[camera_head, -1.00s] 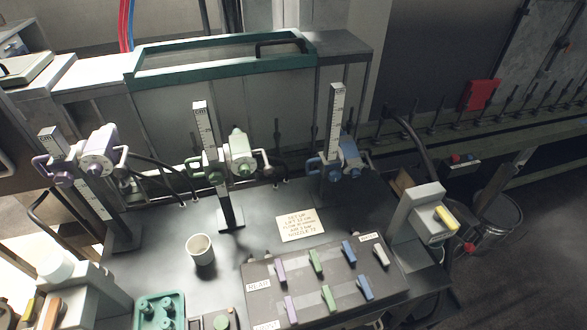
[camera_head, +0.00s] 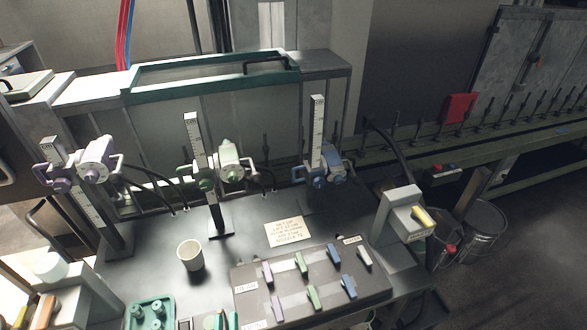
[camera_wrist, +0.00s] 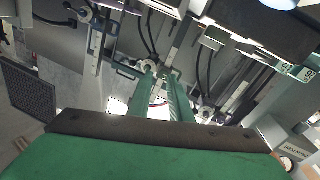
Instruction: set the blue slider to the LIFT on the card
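The blue slider (camera_head: 320,176) is clamped low on the right upright scale post (camera_head: 318,125) in the head view, with a blue-handled body beside it. The card (camera_head: 288,232) lies on the dark bench in front of that post; its top lines seem to read SET UP and LIFT, but the numbers are too small to read surely. My gripper (camera_wrist: 163,85) shows in the wrist view as two green fingers held apart with nothing between them.
A green slider (camera_head: 203,181) and a purple slider (camera_head: 62,180) sit on posts to the left. A white cup (camera_head: 190,254), a lever panel (camera_head: 310,308) and a green tray (camera_head: 150,310) occupy the bench front. A grey device (camera_head: 398,212) stands right.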

